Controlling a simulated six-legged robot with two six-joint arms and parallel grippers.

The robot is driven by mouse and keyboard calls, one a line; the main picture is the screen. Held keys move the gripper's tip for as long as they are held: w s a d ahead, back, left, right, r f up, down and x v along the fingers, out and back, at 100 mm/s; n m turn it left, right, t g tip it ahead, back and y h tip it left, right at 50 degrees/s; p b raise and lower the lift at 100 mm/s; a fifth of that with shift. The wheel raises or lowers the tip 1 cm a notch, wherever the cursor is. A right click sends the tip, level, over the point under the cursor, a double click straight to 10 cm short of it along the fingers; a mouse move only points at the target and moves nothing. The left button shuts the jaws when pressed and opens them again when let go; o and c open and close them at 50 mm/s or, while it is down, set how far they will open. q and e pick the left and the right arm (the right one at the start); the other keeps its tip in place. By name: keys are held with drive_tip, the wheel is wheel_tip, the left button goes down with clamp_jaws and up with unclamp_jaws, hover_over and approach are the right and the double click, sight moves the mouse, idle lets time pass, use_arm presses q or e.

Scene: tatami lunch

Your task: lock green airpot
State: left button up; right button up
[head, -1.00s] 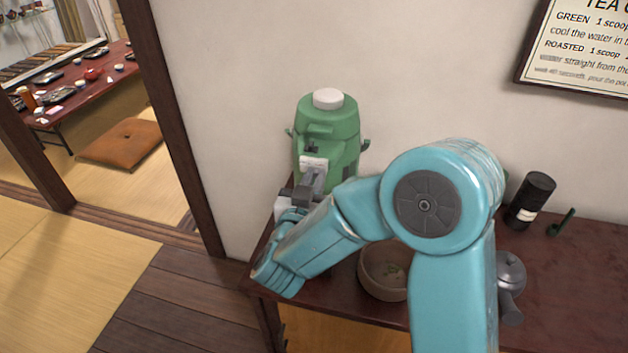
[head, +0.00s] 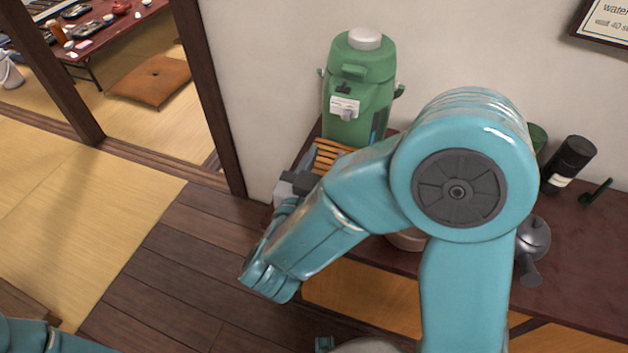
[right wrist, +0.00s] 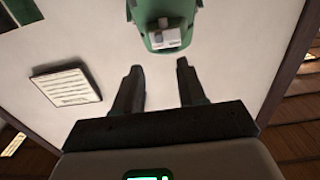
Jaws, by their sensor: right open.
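The green airpot (head: 362,78) stands upright at the left end of the dark table, against the wall. It has a white button on its lid. On its front is a pale plate (head: 341,103) with a small grey lever (head: 348,115). My right gripper (head: 304,180) is in front of and below the airpot, apart from it; my arm partly hides it. In the right wrist view its two fingers (right wrist: 158,72) are apart with nothing between them, and the airpot's plate (right wrist: 165,38) shows beyond them. My left gripper is out of view.
A slatted wooden tray (head: 330,154) lies before the airpot. My right arm hides the table's middle. A door post (head: 214,95) is at left.

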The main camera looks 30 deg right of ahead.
drive_tip(key=v, duration=0.5)
drive_tip(key=shift+s+a, duration=0.1)
idle(0.4)
